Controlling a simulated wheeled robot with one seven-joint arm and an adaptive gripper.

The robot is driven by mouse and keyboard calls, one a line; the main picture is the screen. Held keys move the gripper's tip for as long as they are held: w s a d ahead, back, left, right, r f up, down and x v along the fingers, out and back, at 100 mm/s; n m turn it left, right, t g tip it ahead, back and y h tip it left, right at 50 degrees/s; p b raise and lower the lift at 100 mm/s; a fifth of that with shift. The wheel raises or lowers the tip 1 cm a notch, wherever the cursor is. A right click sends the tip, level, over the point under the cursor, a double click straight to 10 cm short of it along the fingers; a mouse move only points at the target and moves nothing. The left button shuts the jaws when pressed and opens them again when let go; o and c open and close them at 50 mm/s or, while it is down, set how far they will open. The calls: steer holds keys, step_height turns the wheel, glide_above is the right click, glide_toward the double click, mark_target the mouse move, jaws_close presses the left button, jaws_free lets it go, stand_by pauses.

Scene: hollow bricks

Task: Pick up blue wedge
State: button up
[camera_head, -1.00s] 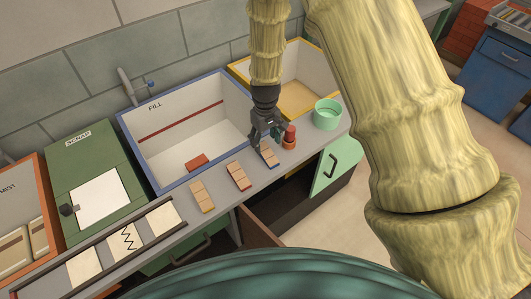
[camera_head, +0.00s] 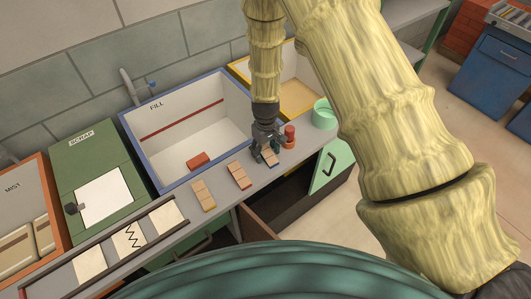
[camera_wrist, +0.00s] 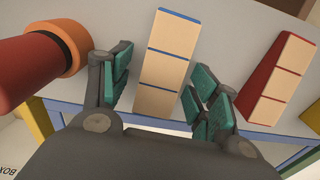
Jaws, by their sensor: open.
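The blue wedge (camera_wrist: 170,62) is a tan-topped, segmented piece with blue edges and blue dividing lines. It lies on the grey counter, also in the head view (camera_head: 270,158), where my gripper partly covers it. My gripper (camera_wrist: 163,76) is open, with its teal finger pads on either side of the wedge. In the head view my gripper (camera_head: 266,153) is low over the wedge.
A red wedge (camera_wrist: 279,80) lies close to the right fingers. A red cylindrical object with an orange collar (camera_wrist: 72,45) stands close to the left fingers. A yellow-edged wedge (camera_head: 203,195), a mint cup (camera_head: 324,114) and a blue-rimmed basin (camera_head: 181,92) are nearby.

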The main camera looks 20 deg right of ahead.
steer(key=shift+c, duration=0.4)
steer(key=c, duration=1.1)
steer(key=shift+r, duration=0.15)
